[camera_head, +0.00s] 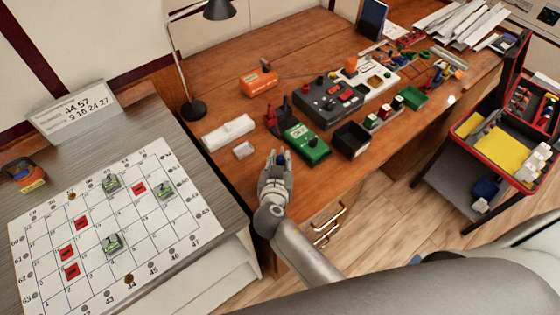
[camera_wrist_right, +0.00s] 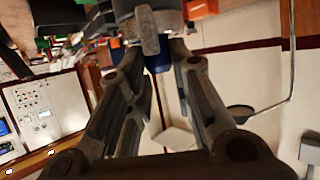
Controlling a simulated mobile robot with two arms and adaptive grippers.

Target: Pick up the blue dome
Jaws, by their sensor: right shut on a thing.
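My right gripper (camera_head: 279,163) is above the front edge of the wooden workbench (camera_head: 235,172), with its fingers pointing away from my body. It is shut on a small dark blue thing, which I take to be the blue dome (camera_head: 281,160). In the right wrist view the blue dome (camera_wrist_right: 158,62) shows between the fingertips, partly hidden behind a grey piece. The fingers hide most of the dome, and I cannot tell if it touches the bench. My left gripper is not in view.
A green meter (camera_head: 307,146), a white box (camera_head: 228,132) and a small clear box (camera_head: 243,149) lie near the gripper. A black bin (camera_head: 351,139) stands to the right. A grey table with a numbered board (camera_head: 150,215) is at left. A desk lamp (camera_head: 194,108) stands behind.

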